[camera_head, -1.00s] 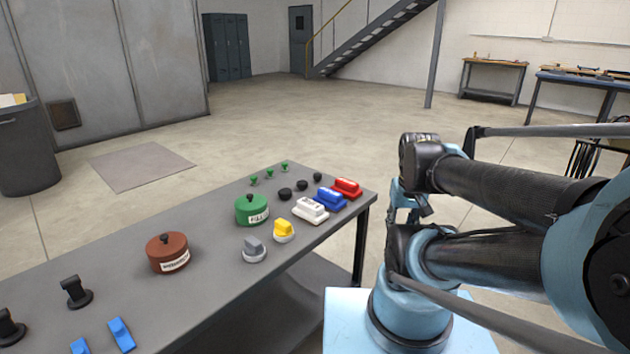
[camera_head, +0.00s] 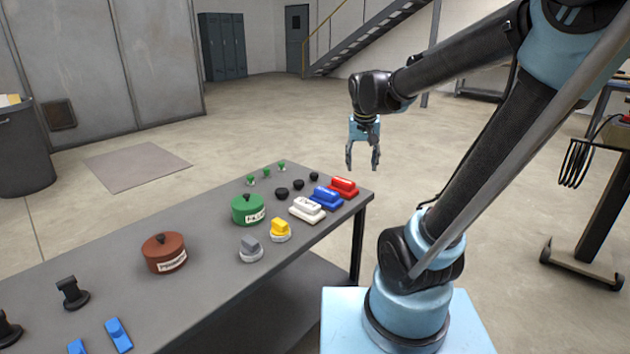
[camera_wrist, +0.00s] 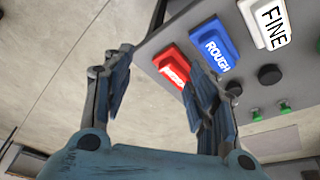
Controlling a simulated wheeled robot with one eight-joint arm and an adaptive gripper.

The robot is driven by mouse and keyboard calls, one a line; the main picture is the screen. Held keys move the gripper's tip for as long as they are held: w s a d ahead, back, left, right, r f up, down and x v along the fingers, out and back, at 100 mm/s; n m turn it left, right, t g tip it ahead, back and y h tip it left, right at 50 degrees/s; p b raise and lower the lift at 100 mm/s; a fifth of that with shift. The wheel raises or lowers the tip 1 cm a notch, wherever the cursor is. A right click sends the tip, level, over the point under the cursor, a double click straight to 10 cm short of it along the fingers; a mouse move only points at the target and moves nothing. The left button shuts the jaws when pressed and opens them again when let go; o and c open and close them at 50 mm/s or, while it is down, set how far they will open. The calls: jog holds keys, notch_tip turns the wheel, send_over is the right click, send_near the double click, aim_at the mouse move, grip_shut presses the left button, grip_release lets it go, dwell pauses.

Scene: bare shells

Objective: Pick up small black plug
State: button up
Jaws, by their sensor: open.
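Three round black plugs stand in a row near the far right end of the grey table. They differ in size, and the smallest black plug (camera_head: 314,176) is nearest the table's end. The middle plug (camera_head: 298,184) and the largest plug (camera_head: 282,192) are to its left. The wrist view shows the large plug (camera_wrist: 268,75) and the middle plug (camera_wrist: 233,88); I cannot make out the smallest, likely behind the right finger. My gripper (camera_head: 362,166) is open and empty, pointing down above and beyond the table's right end. Its fingers (camera_wrist: 158,70) show spread in the wrist view.
Red (camera_head: 344,187), blue (camera_head: 326,198) and white (camera_head: 307,209) labelled blocks stand beside the plugs. Small green pegs (camera_head: 266,174) are on the other side. A green lidded pot (camera_head: 248,211) and a brown one (camera_head: 163,254) sit further left. Floor beyond the table's end is clear.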

jog(key=w+a+r, duration=0.1)
jog(key=w+a, duration=0.8)
jog(key=w, duration=0.1)
jog(key=t, duration=0.1)
send_near(314, 174)
jog(key=x, duration=0.9)
jog(key=shift+f, duration=0.1)
jog(key=c, duration=1.1)
